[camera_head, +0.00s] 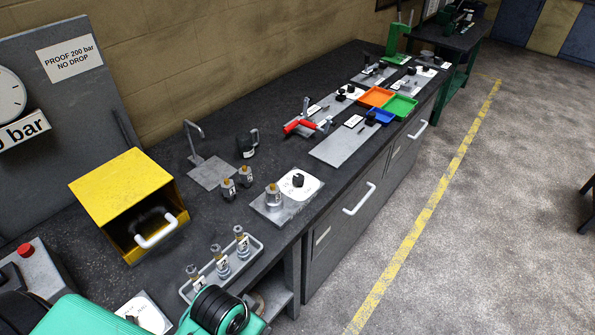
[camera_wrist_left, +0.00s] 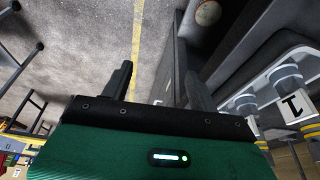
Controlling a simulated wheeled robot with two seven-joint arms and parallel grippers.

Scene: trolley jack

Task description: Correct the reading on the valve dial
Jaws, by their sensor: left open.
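The knob's exact reading is too small to tell. Another white dial with a dark knob (camera_head: 140,313) shows at the lower left, partly cut off. I cannot tell which dial the task means. In the left wrist view my left gripper (camera_wrist_left: 160,88) is open and empty, its two dark fingers apart, near the bench edge. Its fingers do not show in the head view. My right gripper is not in view.
A tray (camera_head: 262,244) with labelled valve bodies stands at the front bench edge. A yellow open box (camera_head: 122,190) and a gauge board marked "PROOF 200 bar" (camera_head: 69,59) are left. Two loose valves (camera_head: 229,188) stand mid-bench. Coloured bins (camera_head: 400,107) lie farther back.

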